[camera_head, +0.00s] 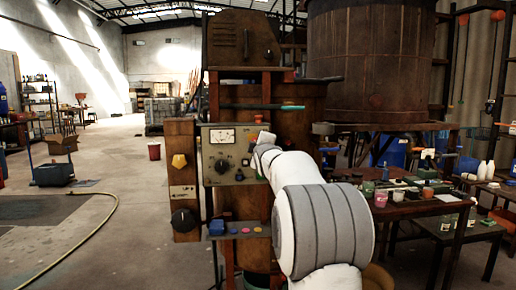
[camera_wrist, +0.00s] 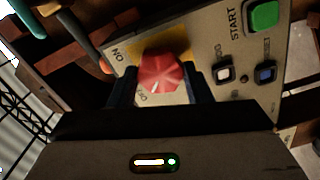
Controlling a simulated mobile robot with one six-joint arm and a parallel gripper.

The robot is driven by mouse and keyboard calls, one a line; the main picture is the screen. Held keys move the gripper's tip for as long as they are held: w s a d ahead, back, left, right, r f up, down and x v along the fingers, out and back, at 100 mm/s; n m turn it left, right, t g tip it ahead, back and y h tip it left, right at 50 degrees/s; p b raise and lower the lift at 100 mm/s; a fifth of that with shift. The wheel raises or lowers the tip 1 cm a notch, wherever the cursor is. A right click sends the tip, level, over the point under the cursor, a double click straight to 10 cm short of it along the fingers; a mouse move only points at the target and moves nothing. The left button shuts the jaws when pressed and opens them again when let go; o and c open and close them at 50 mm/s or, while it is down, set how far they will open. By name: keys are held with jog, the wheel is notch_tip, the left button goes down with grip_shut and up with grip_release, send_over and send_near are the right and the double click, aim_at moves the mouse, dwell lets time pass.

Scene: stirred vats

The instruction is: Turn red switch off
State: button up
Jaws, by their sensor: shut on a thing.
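The red switch (camera_wrist: 160,69) is a faceted red knob on a yellow-backed plate of a grey control panel (camera_wrist: 205,38), seen in the wrist view. A small white mark on the knob faces the lower left, near the partly hidden OFF label; the ON label is at the upper left. My gripper (camera_wrist: 162,88) has one dark finger on each side of the knob and is shut on it. In the head view the panel (camera_head: 217,172) stands at the centre, and my white arm reaches its right side, hiding the red switch there.
Beside the switch are a green START button (camera_wrist: 263,15), a white button (camera_wrist: 224,73) and a blue button (camera_wrist: 265,73). A cluttered table (camera_head: 410,208) stands right; the left floor is mostly open.

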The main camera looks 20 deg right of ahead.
jog(key=o, duration=1)
jog(key=b+v, duration=0.1)
jog(key=v, duration=0.6)
jog(key=shift+s, duration=0.4)
jog(key=shift+a, duration=0.2)
